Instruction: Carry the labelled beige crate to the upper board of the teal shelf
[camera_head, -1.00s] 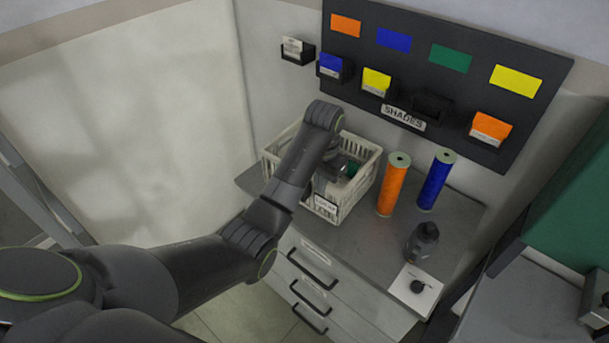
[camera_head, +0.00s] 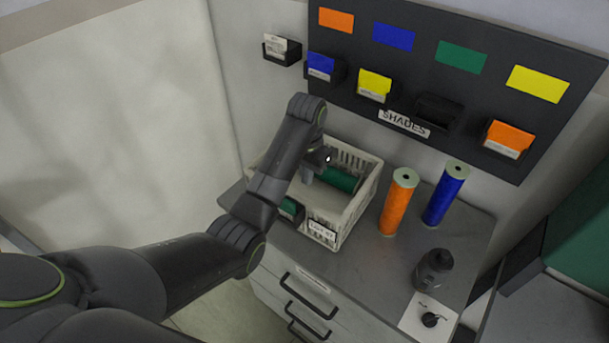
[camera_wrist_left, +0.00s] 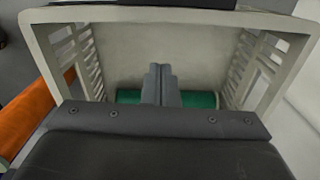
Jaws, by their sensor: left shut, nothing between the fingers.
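The beige crate (camera_head: 360,208) stands upright on the grey top of a drawer cabinet. A white label (camera_head: 322,231) is on its near wall. My left gripper (camera_head: 312,174) is over the crate's interior, shut and empty. In the left wrist view the shut fingers (camera_wrist_left: 160,78) overlap the green spool, with the crate's rim (camera_wrist_left: 120,14) beyond; contact cannot be told. My forearm hides the crate's left side. My right gripper is not in view.
An orange spool (camera_head: 398,202) and a blue spool (camera_head: 445,194) stand right of the crate. A dark bottle (camera_head: 434,270) and a white card (camera_head: 428,318) are nearer. A dark shade board (camera_head: 470,100) hangs behind. A green panel (camera_head: 582,235) is at the right edge.

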